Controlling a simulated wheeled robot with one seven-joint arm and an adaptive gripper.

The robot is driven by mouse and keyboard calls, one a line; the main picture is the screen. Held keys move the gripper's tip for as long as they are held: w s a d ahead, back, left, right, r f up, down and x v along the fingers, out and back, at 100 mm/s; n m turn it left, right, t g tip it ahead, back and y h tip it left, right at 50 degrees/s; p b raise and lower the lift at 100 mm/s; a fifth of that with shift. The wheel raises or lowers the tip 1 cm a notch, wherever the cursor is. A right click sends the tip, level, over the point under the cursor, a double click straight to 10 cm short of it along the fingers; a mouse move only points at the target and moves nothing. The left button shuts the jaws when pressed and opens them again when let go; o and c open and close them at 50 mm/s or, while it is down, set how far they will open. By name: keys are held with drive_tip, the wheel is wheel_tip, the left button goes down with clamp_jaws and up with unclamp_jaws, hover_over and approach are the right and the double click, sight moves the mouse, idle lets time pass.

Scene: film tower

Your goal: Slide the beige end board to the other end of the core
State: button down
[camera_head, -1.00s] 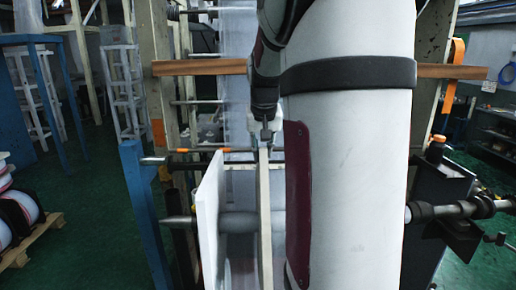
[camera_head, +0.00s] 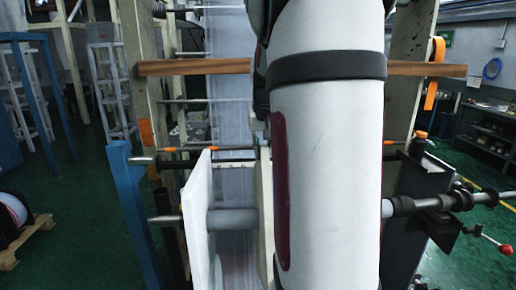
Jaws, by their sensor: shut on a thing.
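The beige end board (camera_head: 264,205) stands upright on the core, seen nearly edge-on, its right side hidden by my arm. The grey core (camera_head: 233,221) runs left to right between it and a white end board (camera_head: 197,215) on the left. The two boards are apart, with a stretch of bare core between them. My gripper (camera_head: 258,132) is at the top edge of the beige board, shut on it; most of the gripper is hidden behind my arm.
A shaft (camera_head: 435,203) with a dark collar and a red-knobbed lever (camera_head: 492,242) comes out at the right. A blue post (camera_head: 138,215) stands left of the white board. A wooden bar (camera_head: 195,67) crosses behind. Translucent film (camera_head: 232,100) hangs behind the core.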

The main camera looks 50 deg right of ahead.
drive_tip(key=s+d, duration=0.7)
drive_tip(key=s, duration=0.2)
drive_tip(key=shift+d+f, duration=0.3)
drive_tip(key=shift+d, duration=0.05)
idle(0.4)
drive_tip(key=s+d, duration=0.9)
drive_tip(key=s, duration=0.1)
drive_tip(key=shift+s+d, duration=0.15)
drive_tip(key=shift+s, duration=0.05)
idle(1.0)
drive_tip(key=shift+d, duration=0.1)
drive_tip(key=s+d, duration=0.9)
drive_tip(key=s, duration=0.1)
drive_tip(key=shift+s, duration=0.25)
idle(0.8)
drive_tip(key=shift+s+d, duration=0.1)
drive_tip(key=shift+d, duration=0.05)
